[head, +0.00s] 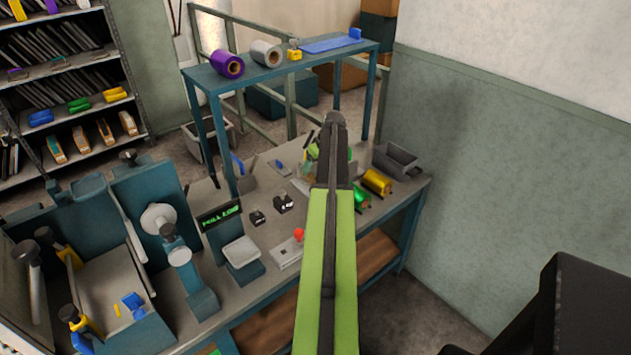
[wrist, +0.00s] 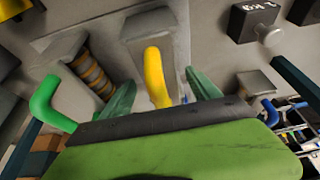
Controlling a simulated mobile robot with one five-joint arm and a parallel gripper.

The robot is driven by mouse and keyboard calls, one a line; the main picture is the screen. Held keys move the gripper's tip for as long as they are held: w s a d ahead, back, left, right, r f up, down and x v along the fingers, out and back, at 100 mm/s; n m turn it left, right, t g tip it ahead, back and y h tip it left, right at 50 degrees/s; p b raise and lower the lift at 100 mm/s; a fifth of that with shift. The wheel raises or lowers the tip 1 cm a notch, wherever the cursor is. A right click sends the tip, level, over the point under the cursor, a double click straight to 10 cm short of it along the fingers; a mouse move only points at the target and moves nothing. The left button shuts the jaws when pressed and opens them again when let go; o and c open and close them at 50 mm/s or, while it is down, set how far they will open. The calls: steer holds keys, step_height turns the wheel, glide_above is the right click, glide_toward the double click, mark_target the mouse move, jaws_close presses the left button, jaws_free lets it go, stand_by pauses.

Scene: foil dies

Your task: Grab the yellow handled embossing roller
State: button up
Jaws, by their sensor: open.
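The yellow handle (wrist: 155,75) of the embossing roller shows in the middle of the wrist view, curved and running up to a grey block-like part (wrist: 150,25). My gripper (wrist: 161,90) is open, with one green finger on each side of the yellow handle. There is a visible gap between the handle and each finger. The near end of the handle is hidden behind my gripper's body. In the head view my arm reaches over the workbench, and its end covers the spot, so I cannot make out the yellow handle there.
A green-handled tool (wrist: 50,105) lies left of the yellow one, and a blue handle (wrist: 268,112) is to the right. Dark block weights (wrist: 254,18) sit nearby. On the workbench, gold foil rolls (head: 376,181) and a grey bin (head: 397,160) stand right of my arm.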

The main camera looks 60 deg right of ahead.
steer(key=shift+b+x, duration=0.35)
steer(key=shift+x, duration=0.7)
steer(key=shift+s+r, duration=0.1)
steer(key=shift+r, duration=0.05)
steer(key=shift+c, duration=0.3)
jaws_close()
